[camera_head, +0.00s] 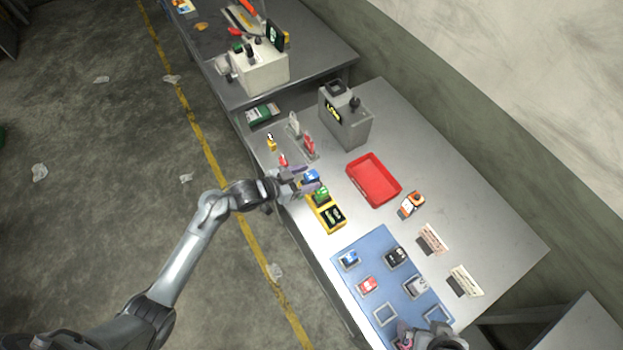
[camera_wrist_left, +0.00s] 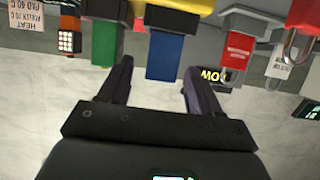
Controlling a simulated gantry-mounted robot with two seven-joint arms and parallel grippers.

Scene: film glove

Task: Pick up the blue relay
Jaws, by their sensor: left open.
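The blue relay (camera_head: 312,175) stands at the far end of a yellow holder (camera_head: 334,226) on the bench, partly covered by my left gripper. My left gripper (camera_head: 308,182) is open at the holder. In the left wrist view the blue relay (camera_wrist_left: 165,56) shows between the two open fingers (camera_wrist_left: 157,75), which do not close on it. A green relay (camera_head: 320,195) is beside the blue one, and it also shows in the left wrist view (camera_wrist_left: 105,43). My right gripper (camera_head: 418,338) is at the bottom edge over the blue mat, its jaws unclear.
A red tray (camera_head: 374,181) lies right of the holder. A blue mat (camera_head: 372,252) with several modules, one blue (camera_head: 349,259), lies in front. Red padlocks (camera_head: 309,147) stand behind the gripper, near a grey box (camera_head: 345,118). An orange device (camera_head: 411,204) and small signs stand at right.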

